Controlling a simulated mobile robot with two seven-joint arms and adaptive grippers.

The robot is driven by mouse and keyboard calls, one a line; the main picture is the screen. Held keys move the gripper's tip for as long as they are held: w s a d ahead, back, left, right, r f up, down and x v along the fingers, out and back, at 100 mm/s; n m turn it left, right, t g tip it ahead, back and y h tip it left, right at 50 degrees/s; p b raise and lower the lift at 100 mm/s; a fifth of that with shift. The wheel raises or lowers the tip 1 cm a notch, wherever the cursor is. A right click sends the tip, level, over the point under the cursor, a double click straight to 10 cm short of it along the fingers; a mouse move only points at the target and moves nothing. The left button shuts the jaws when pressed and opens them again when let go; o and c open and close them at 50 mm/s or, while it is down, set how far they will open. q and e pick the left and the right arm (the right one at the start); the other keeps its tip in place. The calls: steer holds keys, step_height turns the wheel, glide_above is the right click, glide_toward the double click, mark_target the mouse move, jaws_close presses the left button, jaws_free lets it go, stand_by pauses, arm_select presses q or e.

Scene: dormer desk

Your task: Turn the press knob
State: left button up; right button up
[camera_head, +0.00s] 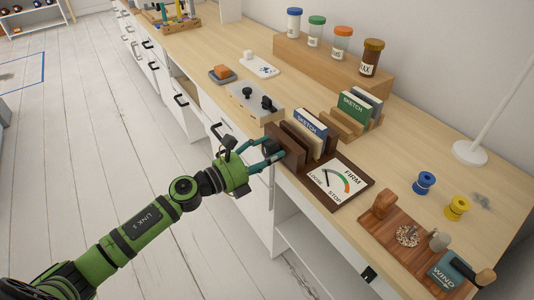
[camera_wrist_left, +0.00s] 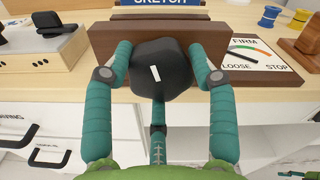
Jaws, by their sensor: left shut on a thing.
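The press knob (camera_wrist_left: 160,70) is a dark, many-sided knob with a white mark tilted slightly off upright. It sits at the front of the brown wooden press (camera_wrist_left: 102,42). My left gripper (camera_head: 270,155) reaches the press front from the left in the head view. In the left wrist view its teal fingers (camera_wrist_left: 161,75) close on the knob from both sides. The dial (camera_head: 337,182), marked LOOSE, FIRM and STOP, lies beside the press; its dark needle seems to be on the LOOSE side. The press (camera_head: 286,148) holds a SKETCH book (camera_head: 310,125). The right gripper is not in view.
A grey box with black knobs (camera_head: 250,100) stands left of the press. A rack with a green SKETCH book (camera_head: 353,107) is behind it. Blue (camera_head: 424,184) and yellow (camera_head: 457,208) spools and a wooden tray (camera_head: 385,231) are to the right. Desk front below is drawers.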

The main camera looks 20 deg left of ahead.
arm_select(q)
steer(key=shift+s+d+f, duration=0.15)
steer(key=shift+s+f, duration=0.05)
steer(key=shift+f, duration=0.3)
steer(key=o, duration=1.2)
steer(key=shift+w+r, duration=0.1)
steer(key=shift+r, duration=0.1)
steer(key=v, duration=1.2)
